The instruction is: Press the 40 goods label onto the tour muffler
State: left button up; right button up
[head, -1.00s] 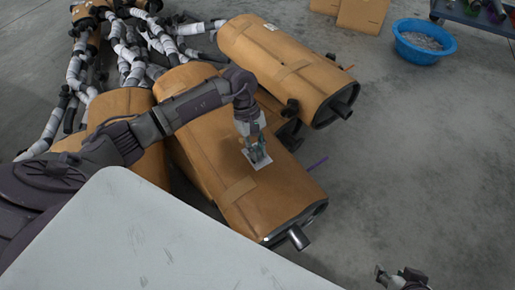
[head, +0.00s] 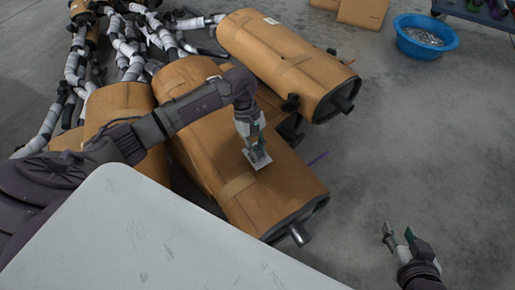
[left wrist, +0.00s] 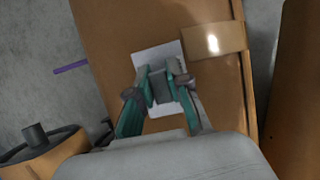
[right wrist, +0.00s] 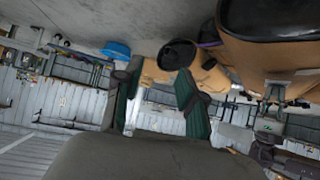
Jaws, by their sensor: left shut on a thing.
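The muffler under my left gripper (head: 258,160) is a long cardboard-wrapped body (head: 280,178) with a tape band and a dark end with a short pipe at lower right. A small white label (head: 249,154) is at the fingertips, against or just above the wrap. In the left wrist view the white label (left wrist: 158,56) lies partly behind the closed fingers (left wrist: 160,82), and I cannot tell whether it is fully flat on the muffler. Any print on it cannot be read. My right gripper (head: 398,236) is open and empty over the floor at lower right.
Another wrapped muffler (head: 285,66) with a small white label lies behind, and one more (head: 118,105) at left. Wrapped pipes (head: 125,45) are heaped at the back left. A blue basin (head: 425,40) stands on the open floor. A pale surface (head: 165,240) fills the front.

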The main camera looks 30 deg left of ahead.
pick_arm(q)
jog(key=shift+f+b, duration=0.45)
jog(key=shift+f, duration=0.1)
jog(key=shift+f+b, duration=0.5)
jog(key=shift+f, duration=0.1)
pick_arm(e)
jog(key=w+a+r+t+y, duration=0.2)
jog(key=w+r+t, duration=0.2)
jog(key=r, duration=0.4)
jog(key=shift+w+a+t, duration=0.25)
jog(key=shift+w+t, duration=0.15)
jog(key=shift+t, duration=0.5)
pick_arm(q)
jog(key=shift+f, duration=0.1)
pick_arm(e)
jog(key=shift+r, duration=0.3)
pick_arm(q)
jog(key=shift+f+b, duration=0.1)
jog(key=shift+b, duration=0.2)
pick_arm(e)
jog(key=shift+w+a+r+t, duration=0.1)
jog(key=shift+a+r+t, duration=0.05)
jog(key=shift+r+t, duration=0.25)
jog(key=shift+w+a+r+t, duration=0.1)
jog(key=shift+r+t, duration=0.2)
jog(key=shift+r, duration=0.15)
